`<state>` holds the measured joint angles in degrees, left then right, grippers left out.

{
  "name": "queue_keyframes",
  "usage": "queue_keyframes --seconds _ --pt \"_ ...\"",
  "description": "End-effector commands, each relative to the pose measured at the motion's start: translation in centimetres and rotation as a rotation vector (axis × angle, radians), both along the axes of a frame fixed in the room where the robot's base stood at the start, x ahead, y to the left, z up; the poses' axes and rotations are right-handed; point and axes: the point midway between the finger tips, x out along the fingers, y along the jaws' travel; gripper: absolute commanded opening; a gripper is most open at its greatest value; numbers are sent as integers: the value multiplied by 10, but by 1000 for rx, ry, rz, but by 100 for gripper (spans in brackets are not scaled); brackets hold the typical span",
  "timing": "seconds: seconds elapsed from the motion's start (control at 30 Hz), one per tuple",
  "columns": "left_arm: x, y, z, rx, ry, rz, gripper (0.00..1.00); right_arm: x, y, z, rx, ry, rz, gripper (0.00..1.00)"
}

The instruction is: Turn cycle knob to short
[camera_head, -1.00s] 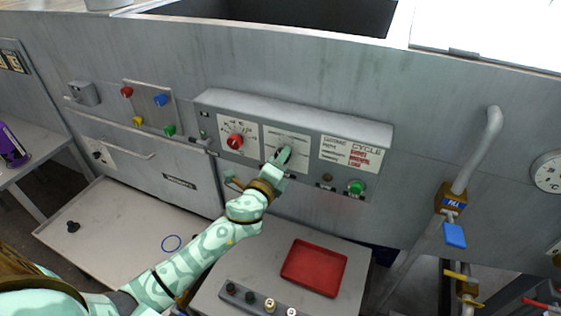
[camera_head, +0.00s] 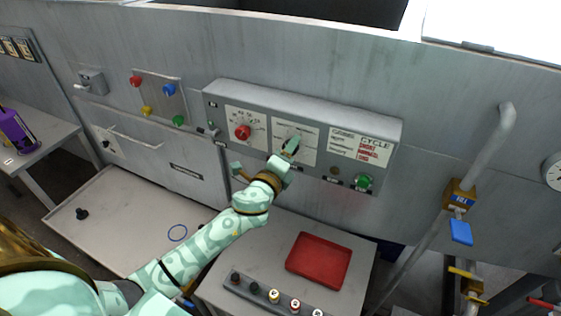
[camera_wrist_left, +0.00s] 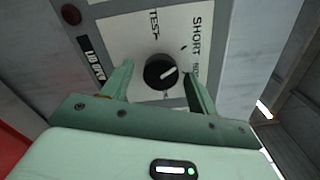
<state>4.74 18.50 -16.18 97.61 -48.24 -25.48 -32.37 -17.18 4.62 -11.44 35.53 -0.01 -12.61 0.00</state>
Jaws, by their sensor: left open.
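The cycle knob (camera_wrist_left: 160,71) is a round black dial with a white pointer line on a white label plate in the left wrist view. Its pointer slants to the upper right, toward the side with the printed word SHORT; TEST is printed above left. My left gripper (camera_wrist_left: 158,80) is open, with one green finger on each side of the knob. I cannot tell whether either finger touches it. In the head view the left gripper (camera_head: 288,150) is at the middle plate of the grey control box (camera_head: 300,100), hiding most of the knob. My right gripper is not in view.
A red knob (camera_head: 243,132) sits left of the gripper on the same box. A green button (camera_head: 363,182) is at its lower right. A red tray (camera_head: 318,262) lies on the table below. A pipe with a blue-handled valve (camera_head: 461,232) stands at right.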

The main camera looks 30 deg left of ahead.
Motion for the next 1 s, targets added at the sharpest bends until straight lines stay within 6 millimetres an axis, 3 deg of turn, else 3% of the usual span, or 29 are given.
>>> queue_keyframes --seconds 0.17,0.4,0.6,0.8,1.0 --pt "-29 -2 -1 -1 2 -2 59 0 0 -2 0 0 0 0" --pt "-95 -6 -4 0 4 0 59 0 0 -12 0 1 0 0" --pt "-139 -8 -3 -1 3 1 59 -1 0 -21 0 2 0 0" --pt "-158 -9 -1 0 1 0 59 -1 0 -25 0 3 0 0" --pt "-160 -9 0 0 1 0 59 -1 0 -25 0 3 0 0"
